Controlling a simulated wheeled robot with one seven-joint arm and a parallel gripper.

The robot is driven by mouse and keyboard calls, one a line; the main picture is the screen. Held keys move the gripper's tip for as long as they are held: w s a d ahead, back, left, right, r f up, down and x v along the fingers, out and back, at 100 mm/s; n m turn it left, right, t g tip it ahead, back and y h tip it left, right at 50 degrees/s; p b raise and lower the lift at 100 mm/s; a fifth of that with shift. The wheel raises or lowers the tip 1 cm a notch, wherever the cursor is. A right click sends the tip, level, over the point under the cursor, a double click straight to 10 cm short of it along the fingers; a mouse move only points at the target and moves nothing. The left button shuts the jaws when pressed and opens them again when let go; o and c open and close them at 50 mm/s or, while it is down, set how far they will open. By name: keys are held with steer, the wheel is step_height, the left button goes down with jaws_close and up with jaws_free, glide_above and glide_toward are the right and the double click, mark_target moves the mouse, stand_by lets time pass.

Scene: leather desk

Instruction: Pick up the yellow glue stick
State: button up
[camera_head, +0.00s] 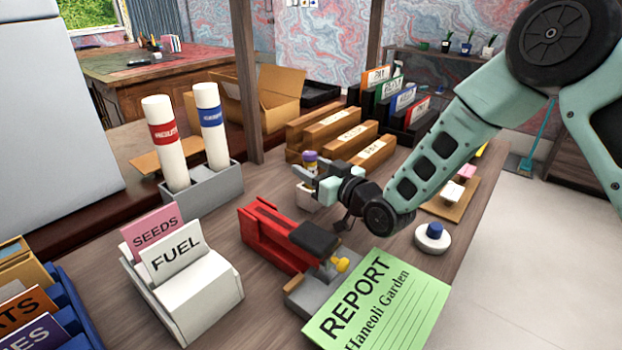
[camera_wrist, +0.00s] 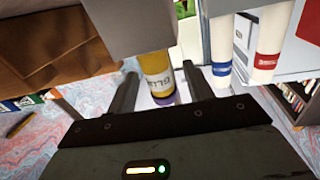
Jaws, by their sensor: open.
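The yellow glue stick shows in the wrist view (camera_wrist: 157,72), with a "GLUE" label and a purple end. In the head view only its purple cap (camera_head: 310,156) shows clearly, above my gripper (camera_head: 308,174). My gripper is open, and in the wrist view its two dark fingers (camera_wrist: 160,82) stand on either side of the glue stick. Gaps show between the stick and the fingers in that view. In the head view, a pale holder (camera_head: 306,197) shows under the gripper; the gripper hides the stick's lower part.
A red and grey stapler-like tool (camera_head: 270,236) stands in front of the gripper. Wooden file boxes (camera_head: 340,130) stand behind it. A grey holder with two white tubes (camera_head: 212,190) is at left.

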steer(key=shift+w+a, duration=0.35)
steer(key=shift+w, duration=0.05)
steer(key=c, duration=1)
steer(key=shift+c, duration=0.2)
steer(key=shift+r, duration=0.15)
step_height(320, 180, up, 10)
steer(key=shift+f, duration=0.1)
